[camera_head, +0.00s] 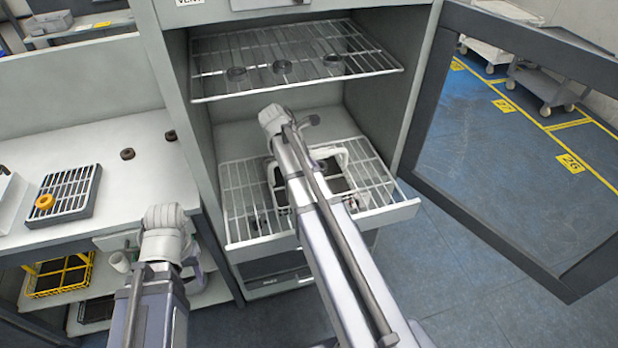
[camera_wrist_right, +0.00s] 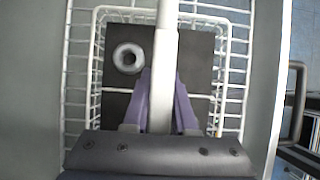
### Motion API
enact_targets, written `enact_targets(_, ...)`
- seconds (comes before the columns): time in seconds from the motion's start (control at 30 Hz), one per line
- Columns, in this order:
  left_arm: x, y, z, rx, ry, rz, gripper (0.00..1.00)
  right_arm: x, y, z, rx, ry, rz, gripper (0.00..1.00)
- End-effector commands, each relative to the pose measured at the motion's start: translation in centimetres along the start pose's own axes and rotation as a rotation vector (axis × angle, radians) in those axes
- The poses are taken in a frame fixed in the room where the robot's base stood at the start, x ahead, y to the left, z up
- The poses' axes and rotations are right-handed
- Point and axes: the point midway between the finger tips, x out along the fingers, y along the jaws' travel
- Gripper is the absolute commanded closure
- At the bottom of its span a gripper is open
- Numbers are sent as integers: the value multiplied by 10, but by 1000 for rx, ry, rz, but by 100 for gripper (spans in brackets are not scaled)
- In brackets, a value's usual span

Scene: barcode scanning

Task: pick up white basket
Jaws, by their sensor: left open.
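The white wire basket (camera_head: 340,156) stands on the lower wire rack inside the open cabinet, partly hidden behind my right arm. In the right wrist view the white basket (camera_wrist_right: 97,75) holds dark blocks and a grey ring (camera_wrist_right: 128,58). The right gripper (camera_wrist_right: 164,85) is over the basket with its two purple fingers on either side of the white handle, which fills the gap between them. In the head view the right fingers are hidden by the arm. My left gripper (camera_head: 196,262) is open beside the bench's front edge, mostly hidden by its own wrist.
The upper wire rack (camera_head: 300,60) holds several dark rings. The cabinet door (camera_head: 450,195) stands open to the right. On the left bench are a grey grid tray (camera_head: 80,190) with an orange ring and two dark rings. A yellow basket (camera_head: 60,275) sits on the shelf below.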

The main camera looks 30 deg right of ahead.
Motion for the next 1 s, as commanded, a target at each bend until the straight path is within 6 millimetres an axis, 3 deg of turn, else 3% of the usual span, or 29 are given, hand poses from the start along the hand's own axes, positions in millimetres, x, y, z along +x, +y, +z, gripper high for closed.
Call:
enact_targets(0.03, 0, 0, 0, 0, 0, 0, 50, 0, 0, 0, 0, 0, 0, 82)
enact_targets(0.2, 0, 0, 0, 0, 0, 0, 50, 0, 0, 0, 0, 0, 0, 100)
enact_targets(1.0, 0, 0, 0, 0, 0, 0, 50, 0, 0, 0, 0, 0, 0, 100)
